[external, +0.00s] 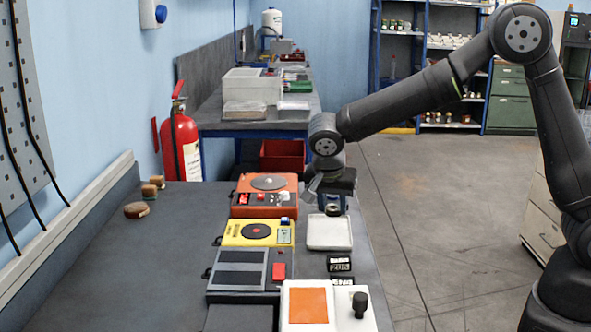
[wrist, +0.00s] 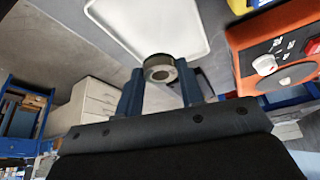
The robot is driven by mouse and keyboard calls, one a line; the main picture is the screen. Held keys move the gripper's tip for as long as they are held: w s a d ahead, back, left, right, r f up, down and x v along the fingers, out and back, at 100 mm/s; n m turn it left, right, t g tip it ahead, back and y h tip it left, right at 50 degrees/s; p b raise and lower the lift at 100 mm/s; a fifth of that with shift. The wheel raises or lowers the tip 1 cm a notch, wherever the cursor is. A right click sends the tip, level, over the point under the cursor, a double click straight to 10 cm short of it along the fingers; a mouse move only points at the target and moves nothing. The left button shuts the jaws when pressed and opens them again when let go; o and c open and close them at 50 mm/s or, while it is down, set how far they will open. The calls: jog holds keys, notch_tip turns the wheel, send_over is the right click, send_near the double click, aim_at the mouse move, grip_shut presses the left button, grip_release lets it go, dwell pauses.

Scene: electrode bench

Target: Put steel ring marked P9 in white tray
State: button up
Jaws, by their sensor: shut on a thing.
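My gripper (external: 333,201) points down over the right side of the bench, at the far edge of the white tray (external: 330,245). Its blue fingers (wrist: 160,76) are shut on a small grey steel ring (wrist: 159,67), which shows end-on with its hole in the wrist view. In the external view the ring (external: 333,210) is a small dark shape below the fingers. No P9 mark can be read on it. The tray is shallow and looks empty, and its rim (wrist: 146,60) is close to the ring in the wrist view. The exact height of the ring cannot be told.
An orange device (external: 264,196) stands left of my gripper, with a yellow device (external: 257,233) and a grey device (external: 240,269) nearer. Dark labelled blocks (external: 339,264) lie in front of the tray. A white device (external: 300,325) stands at the near edge. The bench's left side is mostly clear.

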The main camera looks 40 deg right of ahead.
aim_at(329, 232)
jog(key=shift+w+a+f, duration=0.1)
jog(key=shift+a+f, duration=0.3)
jog(key=shift+a, duration=0.1)
jog(key=shift+f, duration=1.9)
jog(key=shift+f, duration=0.15)
jog(key=o, duration=1.1)
jog(key=shift+c, duration=0.2)
jog(key=v, duration=1.2)
